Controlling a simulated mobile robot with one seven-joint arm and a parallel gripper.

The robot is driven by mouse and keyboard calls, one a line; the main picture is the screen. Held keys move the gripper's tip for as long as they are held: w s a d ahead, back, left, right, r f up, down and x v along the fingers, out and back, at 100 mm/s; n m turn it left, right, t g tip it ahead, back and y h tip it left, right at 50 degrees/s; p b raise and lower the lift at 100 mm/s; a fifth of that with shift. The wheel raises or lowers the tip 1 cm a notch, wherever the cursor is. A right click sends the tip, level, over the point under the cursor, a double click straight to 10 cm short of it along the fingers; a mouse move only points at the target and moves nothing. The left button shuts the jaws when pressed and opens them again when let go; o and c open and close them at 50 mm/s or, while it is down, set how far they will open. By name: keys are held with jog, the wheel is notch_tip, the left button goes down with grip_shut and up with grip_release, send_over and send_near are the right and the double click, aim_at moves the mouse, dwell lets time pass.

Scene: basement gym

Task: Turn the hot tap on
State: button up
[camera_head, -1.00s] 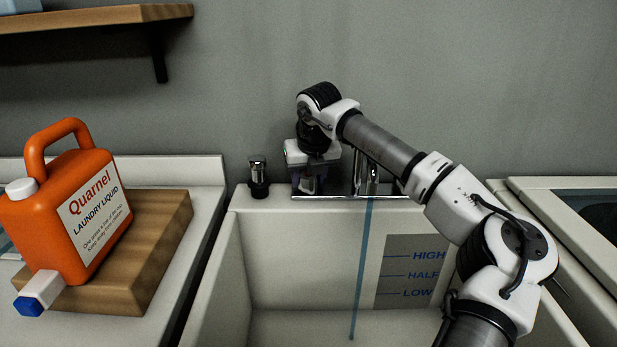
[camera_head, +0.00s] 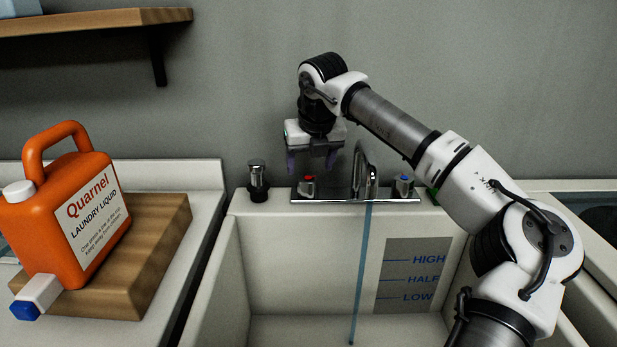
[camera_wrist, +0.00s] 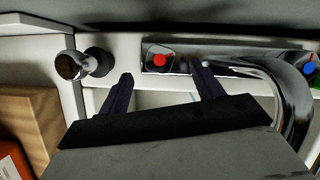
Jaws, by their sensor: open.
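The hot tap (camera_head: 307,186) is a short chrome knob with a red top, at the left end of a chrome base plate (camera_head: 338,198) on the sink's back ledge. In the wrist view its red dot (camera_wrist: 159,60) shows beyond my fingertips, between them. The cold tap (camera_head: 403,186) has a blue top and stands at the plate's right end. The curved spout (camera_head: 366,172) stands between them, with a thin blue stream (camera_head: 361,272) below it. My gripper (camera_head: 312,166) is open and empty, above the hot tap and apart from it.
A separate chrome and black fitting (camera_head: 258,180) stands left of the plate. The white sink basin (camera_head: 290,275) is below, with a level panel (camera_head: 411,272). An orange laundry liquid jug (camera_head: 70,215) rests on a wooden block (camera_head: 160,245) at the left. A shelf (camera_head: 95,20) is above.

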jog(key=v, duration=0.7)
jog(key=shift+r, duration=0.25)
jog(key=shift+s+f, duration=0.1)
jog(key=shift+s, duration=0.1)
